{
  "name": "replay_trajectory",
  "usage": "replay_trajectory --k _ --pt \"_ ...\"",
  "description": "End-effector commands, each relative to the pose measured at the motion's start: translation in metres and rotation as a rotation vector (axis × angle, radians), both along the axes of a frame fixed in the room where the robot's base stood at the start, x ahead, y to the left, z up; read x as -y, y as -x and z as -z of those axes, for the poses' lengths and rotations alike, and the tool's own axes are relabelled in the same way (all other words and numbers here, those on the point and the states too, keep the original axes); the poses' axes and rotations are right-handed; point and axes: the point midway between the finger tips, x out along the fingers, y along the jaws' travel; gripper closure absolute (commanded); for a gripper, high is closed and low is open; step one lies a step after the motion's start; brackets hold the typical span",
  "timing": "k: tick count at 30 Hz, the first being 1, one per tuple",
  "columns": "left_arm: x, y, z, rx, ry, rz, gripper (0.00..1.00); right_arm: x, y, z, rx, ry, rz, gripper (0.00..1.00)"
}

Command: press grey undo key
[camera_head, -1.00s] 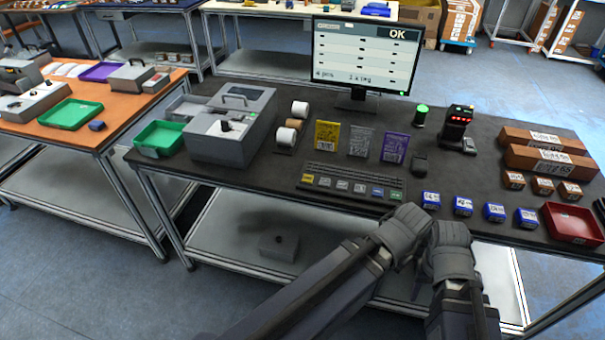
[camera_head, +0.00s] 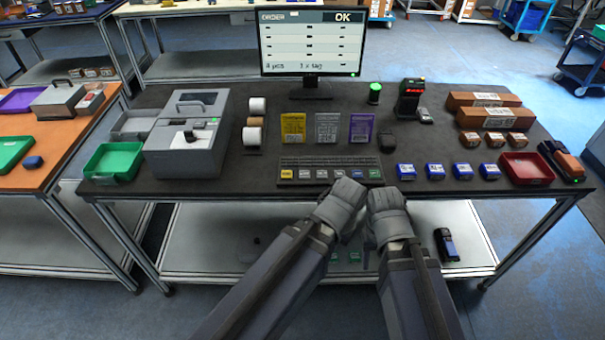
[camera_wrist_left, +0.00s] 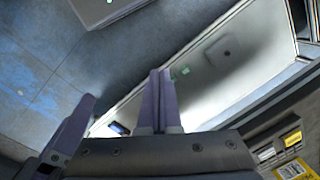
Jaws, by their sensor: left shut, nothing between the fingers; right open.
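The dark keyboard (camera_head: 330,162) lies on the dark bench, with a front row of coloured keys: yellow at the left, several grey ones (camera_head: 323,174), then blue and green at the right. The key labels are too small to read, so I cannot tell which grey key is undo. My left gripper (camera_wrist_left: 156,98) has its two fingers together and empty in the left wrist view, with floor and lower shelf behind. My right gripper (camera_head: 385,200) is at the bench's front edge, right of the left wrist; its fingers are mostly hidden in the head view.
A monitor (camera_head: 310,45) showing OK stands behind the keyboard. Yellow, grey and purple cards (camera_head: 327,128) stand between them. A grey machine (camera_head: 187,138) and green tray (camera_head: 113,161) are at left. Blue boxes (camera_head: 435,171) and a red tray (camera_head: 526,168) are at right.

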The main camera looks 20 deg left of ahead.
Motion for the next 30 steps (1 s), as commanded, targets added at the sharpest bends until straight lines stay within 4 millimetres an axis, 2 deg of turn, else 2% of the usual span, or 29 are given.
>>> replay_trajectory --k 2,5,9,12,15,18,21,30 --pt "-0.006 -0.016 -0.008 0.032 -0.026 -0.027 1.00 0.000 0.000 -0.007 0.000 0.000 0.000 0.50" --pt "-0.022 -0.053 -0.025 0.120 -0.092 -0.098 1.00 0.000 0.000 -0.021 0.000 0.000 0.000 0.50" --pt "-0.057 -0.118 -0.058 0.296 -0.209 -0.215 1.00 0.000 0.000 -0.041 0.000 0.000 0.000 0.50" --pt "-0.079 -0.158 -0.083 0.416 -0.280 -0.279 1.00 0.000 0.000 -0.053 0.000 0.000 0.000 0.50" --pt "-0.099 -0.190 -0.105 0.518 -0.334 -0.326 1.00 0.000 0.000 -0.062 0.000 0.000 0.000 0.50" --pt "-0.112 -0.212 -0.122 0.594 -0.372 -0.354 1.00 0.000 0.000 -0.067 0.000 0.000 0.000 0.50" --pt "-0.120 -0.224 -0.132 0.641 -0.394 -0.369 1.00 0.000 0.000 -0.070 0.000 0.000 0.000 0.50" --pt "-0.124 -0.229 -0.136 0.665 -0.404 -0.376 1.00 0.000 0.000 -0.070 0.000 0.000 0.000 0.50"
